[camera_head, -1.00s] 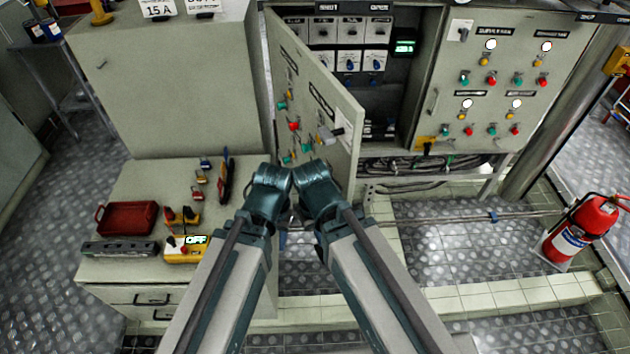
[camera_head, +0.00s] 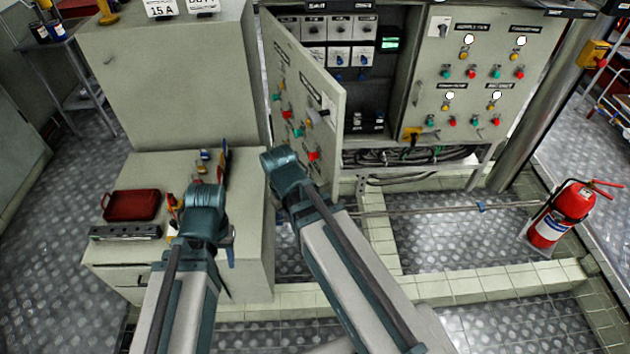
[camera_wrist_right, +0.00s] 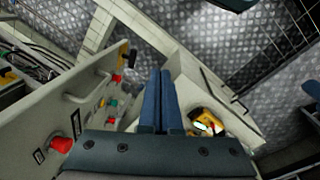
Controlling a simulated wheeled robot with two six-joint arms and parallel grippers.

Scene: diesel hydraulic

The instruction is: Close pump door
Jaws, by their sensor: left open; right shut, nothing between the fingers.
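The pump door (camera_head: 318,92) is a pale grey panel with coloured buttons on the cabinet's left side. It stands open, swung out toward me. In the right wrist view its button face (camera_wrist_right: 92,122) is at the left. My right gripper is close to the door's lower front area; its fingers (camera_wrist_right: 160,73) are shut and empty, beside the door's button side. I cannot tell whether it touches the door. My left gripper (camera_head: 224,236) is over the bench's right part, away from the door, open, with its fingers mostly hidden by the wrist.
The open cabinet (camera_head: 375,85) shows switches and a green display. A closed panel (camera_head: 470,85) is to its right. The bench (camera_head: 245,265) holds a red box (camera_head: 131,205) and small tools. A fire extinguisher (camera_head: 563,213) stands at the right. A pipe runs low across the floor.

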